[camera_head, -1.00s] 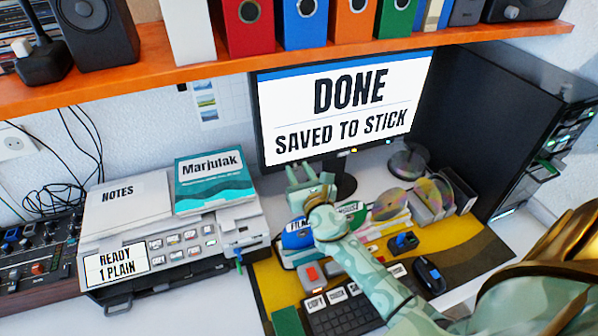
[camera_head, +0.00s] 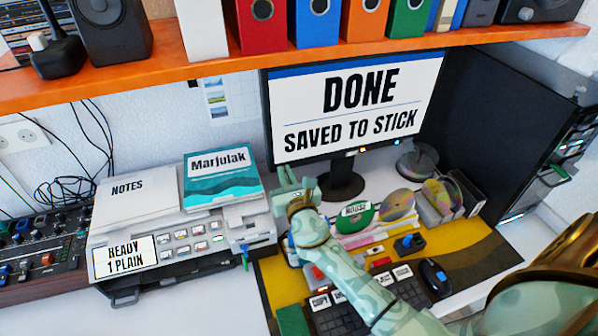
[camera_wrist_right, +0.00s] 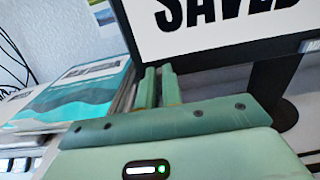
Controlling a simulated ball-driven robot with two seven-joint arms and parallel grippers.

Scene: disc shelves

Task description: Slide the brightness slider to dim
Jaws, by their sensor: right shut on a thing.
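I cannot make out a brightness slider for certain in either view. The monitor (camera_head: 352,110) shows "DONE" and "SAVED TO STICK"; small coloured marks sit on its lower bezel (camera_head: 363,150). My right gripper (camera_head: 287,176) is raised in front of the monitor's lower left corner, beside the printer. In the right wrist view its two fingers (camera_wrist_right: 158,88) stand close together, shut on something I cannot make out. The monitor's corner and stand are to their right. My left gripper is not in view.
The printer (camera_head: 125,280) carries notes and a teal booklet (camera_head: 222,178). A mixer (camera_head: 40,255) is far left. An orange shelf (camera_head: 215,68) overhangs the desk.

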